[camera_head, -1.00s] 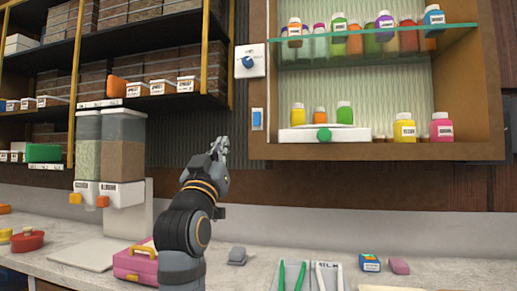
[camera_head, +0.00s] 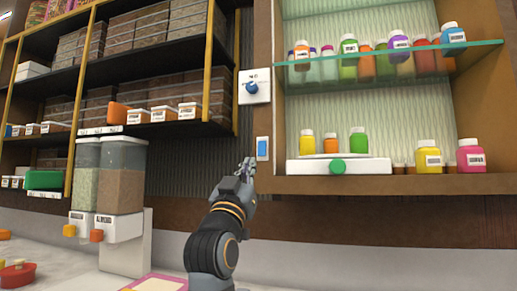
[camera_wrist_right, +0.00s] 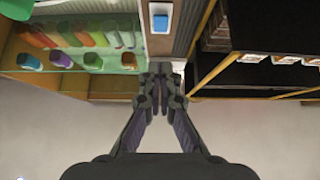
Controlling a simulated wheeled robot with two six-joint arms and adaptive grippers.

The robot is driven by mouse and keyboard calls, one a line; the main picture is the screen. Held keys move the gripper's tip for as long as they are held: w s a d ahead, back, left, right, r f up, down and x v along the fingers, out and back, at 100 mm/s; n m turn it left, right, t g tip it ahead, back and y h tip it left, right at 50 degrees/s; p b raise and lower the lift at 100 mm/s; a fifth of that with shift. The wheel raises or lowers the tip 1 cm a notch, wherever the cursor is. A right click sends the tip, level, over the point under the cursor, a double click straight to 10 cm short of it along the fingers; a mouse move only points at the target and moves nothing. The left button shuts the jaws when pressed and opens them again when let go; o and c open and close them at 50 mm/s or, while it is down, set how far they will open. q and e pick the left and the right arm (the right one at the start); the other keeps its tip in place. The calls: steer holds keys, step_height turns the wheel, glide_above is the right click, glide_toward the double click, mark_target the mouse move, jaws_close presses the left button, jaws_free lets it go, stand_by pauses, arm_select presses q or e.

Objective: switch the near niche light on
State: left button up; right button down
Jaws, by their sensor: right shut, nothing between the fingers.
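The niche (camera_head: 381,184) is a wooden-framed cabinet with a glass shelf and bottles, at the right of the head view. A blue rocker switch (camera_head: 262,148) on a light plate sits on its left frame edge. Above it is a white plate with a blue round knob (camera_head: 252,87). My right gripper (camera_head: 248,168) is shut and empty, just below and left of the rocker, pointing up; contact cannot be told. In the right wrist view a blue switch (camera_wrist_right: 161,20) shows on the post beyond the shut fingertips (camera_wrist_right: 160,75). My left gripper is out of view.
Two dispensers (camera_head: 121,175) stand at the left, before dark shelves (camera_head: 190,129) with boxes. The wall below the niche is clear.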

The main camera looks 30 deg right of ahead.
mark_target(262, 149)
steer(key=w+d+r+p, duration=0.1)
steer(key=d, duration=0.1)
steer(key=w+d+r+p, duration=0.1)
steer(key=w+d, duration=0.1)
steer(key=w+d+r+p, duration=0.1)
steer(key=w+d+p, duration=0.1)
steer(key=shift+w+d, duration=0.3)
steer(key=shift+w, duration=0.05)
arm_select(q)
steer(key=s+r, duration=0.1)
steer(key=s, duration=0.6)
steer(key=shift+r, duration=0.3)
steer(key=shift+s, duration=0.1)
arm_select(e)
steer(key=shift+s, duration=0.1)
